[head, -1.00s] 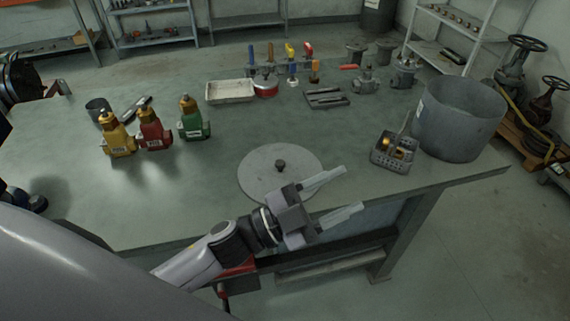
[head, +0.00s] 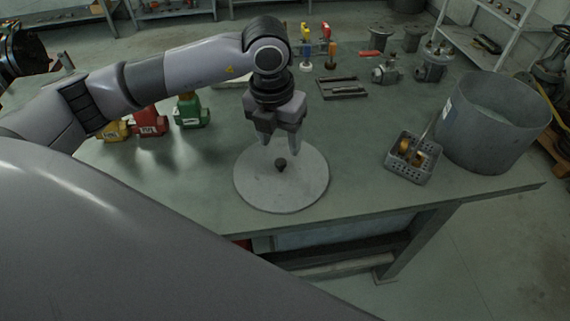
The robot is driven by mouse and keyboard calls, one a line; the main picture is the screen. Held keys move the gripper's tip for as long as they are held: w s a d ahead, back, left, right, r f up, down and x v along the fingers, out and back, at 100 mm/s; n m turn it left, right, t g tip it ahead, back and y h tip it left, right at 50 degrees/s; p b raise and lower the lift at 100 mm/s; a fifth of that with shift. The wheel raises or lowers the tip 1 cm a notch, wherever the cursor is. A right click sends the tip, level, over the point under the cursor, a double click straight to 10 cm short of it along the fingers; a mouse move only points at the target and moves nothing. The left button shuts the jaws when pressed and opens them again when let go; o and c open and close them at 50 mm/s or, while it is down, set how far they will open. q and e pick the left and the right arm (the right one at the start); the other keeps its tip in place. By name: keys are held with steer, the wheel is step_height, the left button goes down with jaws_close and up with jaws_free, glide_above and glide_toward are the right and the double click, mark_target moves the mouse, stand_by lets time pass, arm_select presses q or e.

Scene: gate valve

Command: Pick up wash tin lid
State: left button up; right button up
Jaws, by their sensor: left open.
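The wash tin lid is a flat grey disc (head: 300,190) with a small dark knob (head: 281,164) at its middle. It lies on the workbench near the front edge. My left gripper (head: 279,146) is open, pointing down above the lid, with its fingertips just behind and above the knob. I cannot tell whether the fingers touch the lid. The wash tin (head: 490,122), a large open grey cylinder, stands at the right end of the bench.
A perforated basket (head: 413,158) with small parts and a brush stands left of the tin. A dark tray (head: 342,88) and metal fittings lie farther back. The bench (head: 375,205) is clear between lid and basket.

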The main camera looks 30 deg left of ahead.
mark_target(281, 161)
arm_select(q)
steer(key=shift+w+a+f, duration=0.1)
steer(key=shift+w+a, duration=0.1)
steer(key=shift+a, duration=0.2)
steer(key=shift+f+y, duration=0.3)
steer(key=shift+f, duration=0.05)
steer(key=f, duration=0.4)
steer(key=f+p, duration=0.1)
steer(key=f, duration=0.1)
steer(key=shift+w+d, duration=0.15)
steer(key=shift+d, duration=0.1)
steer(key=shift+r, duration=0.1)
jaws_close()
